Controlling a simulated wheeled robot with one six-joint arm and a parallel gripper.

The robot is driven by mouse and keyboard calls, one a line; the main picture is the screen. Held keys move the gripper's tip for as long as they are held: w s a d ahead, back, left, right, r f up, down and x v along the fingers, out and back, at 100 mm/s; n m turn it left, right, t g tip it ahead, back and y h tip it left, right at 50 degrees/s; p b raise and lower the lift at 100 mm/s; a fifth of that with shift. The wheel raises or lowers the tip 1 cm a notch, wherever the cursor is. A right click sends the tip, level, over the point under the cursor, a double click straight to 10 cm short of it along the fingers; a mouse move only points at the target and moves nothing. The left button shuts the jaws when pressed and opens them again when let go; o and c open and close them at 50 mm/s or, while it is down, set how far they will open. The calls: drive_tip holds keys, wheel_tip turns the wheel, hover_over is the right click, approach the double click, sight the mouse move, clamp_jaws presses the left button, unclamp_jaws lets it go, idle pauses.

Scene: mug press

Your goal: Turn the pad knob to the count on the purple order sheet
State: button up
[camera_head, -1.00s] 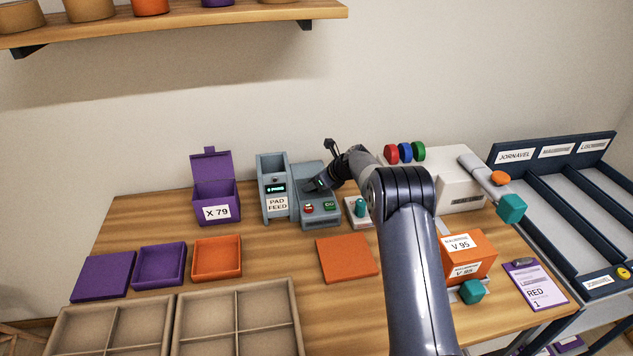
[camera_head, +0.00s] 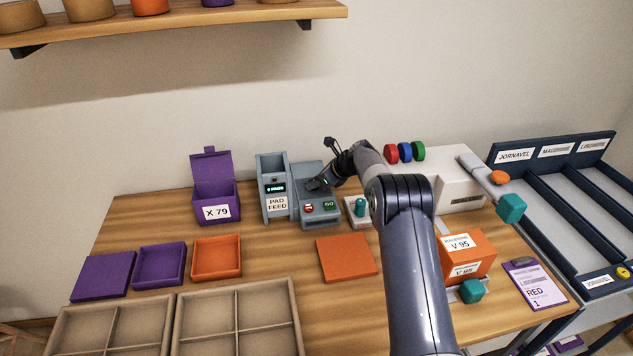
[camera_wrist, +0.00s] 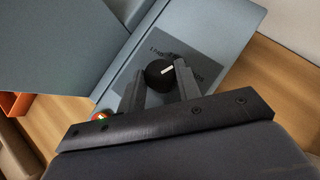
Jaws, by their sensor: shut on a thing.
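The pad feed machine (camera_head: 277,222) is a grey-blue unit at the back of the table, with a small lit display, a red button and a green button. The display digit is too small to read surely. In the wrist view the black pad knob (camera_wrist: 159,73) with a white pointer line sits on a dark dial plate (camera_wrist: 192,55). My gripper (camera_wrist: 160,84) is shut on the knob, one finger on each side; it also shows in the head view (camera_head: 322,184). The purple order sheet (camera_head: 535,283) lies at the right table edge and reads RED 1.
A purple box marked X 79 (camera_head: 216,210) stands left of the machine. A white machine (camera_head: 462,193) with coloured knobs is to the right, and an orange box marked V 95 (camera_head: 470,250) in front of it. Trays fill the front left.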

drive_tip(key=shift+w+r+n+g+y, duration=0.15)
drive_tip(key=shift+n+g+y, duration=0.25)
drive_tip(key=shift+n+g, duration=0.55)
drive_tip(key=shift+n+p, duration=0.3)
drive_tip(key=shift+n, duration=0.15)
drive_tip(key=o, duration=1)
drive_tip(key=shift+d, duration=0.1)
drive_tip(key=b+v, duration=0.1)
drive_tip(key=v, duration=0.9)
drive_tip(key=shift+d+r, duration=0.15)
drive_tip(key=shift+d, duration=0.05)
